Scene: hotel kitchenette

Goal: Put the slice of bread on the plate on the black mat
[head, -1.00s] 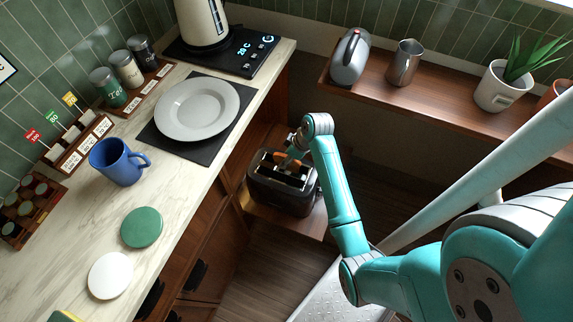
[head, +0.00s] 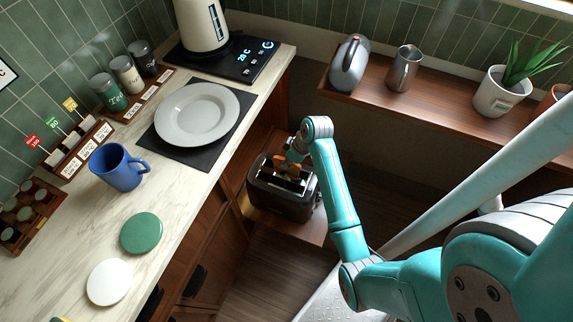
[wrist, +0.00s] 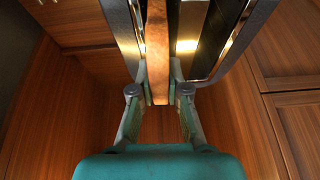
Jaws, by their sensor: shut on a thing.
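The slice of bread (wrist: 157,40) stands on edge between the fingers of my gripper (wrist: 158,88) in the wrist view, at one of the slots of the toaster (wrist: 232,30). My gripper is shut on it. In the head view the toasted slice (head: 283,163) shows partly above the dark toaster (head: 281,205), beside my gripper (head: 292,157); my arm hides part of it. The white plate (head: 197,136) lies empty on the black mat (head: 210,156) on the counter, up and left of the toaster.
The toaster stands on a low wooden shelf beside the counter (head: 70,255). A blue mug (head: 117,168), a green disc (head: 141,233) and a white disc (head: 109,282) lie left of and below the mat. A kettle (head: 203,25) stands behind the plate.

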